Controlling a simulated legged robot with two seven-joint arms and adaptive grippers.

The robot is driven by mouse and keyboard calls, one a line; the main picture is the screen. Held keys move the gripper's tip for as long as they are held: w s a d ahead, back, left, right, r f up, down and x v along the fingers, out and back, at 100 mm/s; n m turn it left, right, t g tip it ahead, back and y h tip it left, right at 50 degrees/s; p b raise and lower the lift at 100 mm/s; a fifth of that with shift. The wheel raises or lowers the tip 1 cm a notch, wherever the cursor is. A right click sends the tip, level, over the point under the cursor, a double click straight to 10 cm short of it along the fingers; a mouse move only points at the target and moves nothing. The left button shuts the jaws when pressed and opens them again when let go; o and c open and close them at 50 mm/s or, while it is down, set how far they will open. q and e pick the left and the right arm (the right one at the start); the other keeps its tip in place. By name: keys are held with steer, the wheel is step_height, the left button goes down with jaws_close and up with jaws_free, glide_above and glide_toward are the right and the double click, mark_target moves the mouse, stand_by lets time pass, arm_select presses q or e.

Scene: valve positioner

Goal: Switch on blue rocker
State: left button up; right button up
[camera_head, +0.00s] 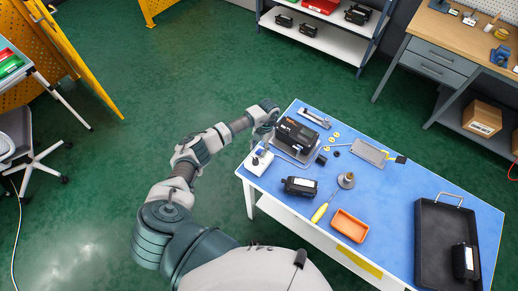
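My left gripper (267,112) is at the end of my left arm, over the left back edge of the blue-topped table (390,205). It is beside a black and grey device (296,135). Its fingers are too small and dark to tell whether they are open or shut. A small white box (257,162) with dark parts on top sits at the table's left corner, in front of the gripper and apart from it. No blue rocker can be made out; it is too small or hidden. My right gripper is not in view.
On the table are a black positioner-like unit (299,186), a yellow screwdriver (321,210), an orange bin (349,226), a grey plate (369,152), a round metal part (346,180) and a black tray (427,239) holding another black unit (465,262).

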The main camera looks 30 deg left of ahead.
arm_select(q)
steer(key=v, duration=1.2)
steer(key=shift+f, duration=0.1)
